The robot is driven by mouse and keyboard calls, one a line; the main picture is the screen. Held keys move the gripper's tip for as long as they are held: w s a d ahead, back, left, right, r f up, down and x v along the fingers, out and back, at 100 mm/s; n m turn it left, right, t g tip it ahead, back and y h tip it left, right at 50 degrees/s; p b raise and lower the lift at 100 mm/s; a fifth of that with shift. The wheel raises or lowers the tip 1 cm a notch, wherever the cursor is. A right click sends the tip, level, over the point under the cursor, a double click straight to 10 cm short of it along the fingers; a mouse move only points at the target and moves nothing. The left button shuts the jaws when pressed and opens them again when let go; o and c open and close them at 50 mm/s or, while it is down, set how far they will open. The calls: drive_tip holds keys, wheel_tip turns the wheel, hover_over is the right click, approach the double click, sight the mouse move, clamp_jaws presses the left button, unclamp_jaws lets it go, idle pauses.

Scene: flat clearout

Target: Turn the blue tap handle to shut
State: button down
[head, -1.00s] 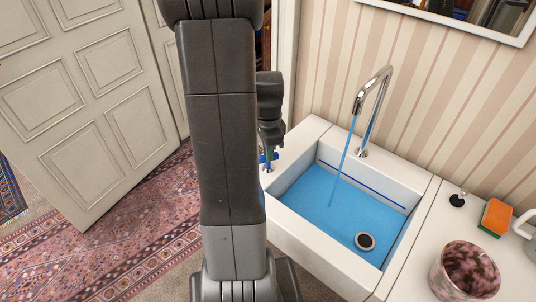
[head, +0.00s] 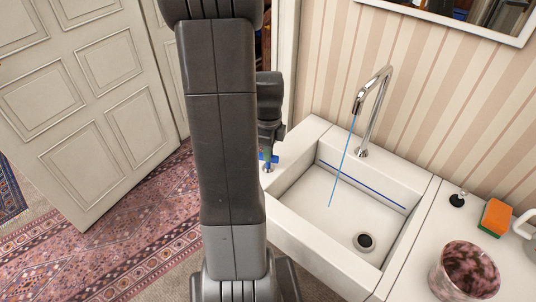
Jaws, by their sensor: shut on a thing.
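The blue tap handle (head: 274,158) sits on the left rim of the white sink (head: 310,242), and only part of it shows beside my arm. My gripper (head: 268,150) points down at it and is shut on it; its fingertips are partly hidden by my arm. The chrome tap spout (head: 374,108) arches over the sink at the back. A thin blue stream of water (head: 342,178) runs from it into the basin. The basin floor is bare white, with a dark round drain (head: 365,242).
On the counter right of the sink are a small black plug (head: 457,200), an orange and green sponge (head: 495,217), a mottled pink pot (head: 464,272) and part of a white jug (head: 525,224). A white door (head: 90,100) stands at left; rug-covered floor lies before it.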

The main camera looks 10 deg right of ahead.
drive_tip(key=shift+m, duration=0.3)
drive_tip(key=m, duration=0.4)
drive_tip(key=c, duration=1.3)
unclamp_jaws()
drive_tip(key=shift+r, duration=0.15)
wheel_tip(320, 180, up, 7)
drive_tip(key=p, duration=0.5)
drive_tip(key=shift+p, duration=0.3)
drive_tip(key=shift+f, duration=0.3)
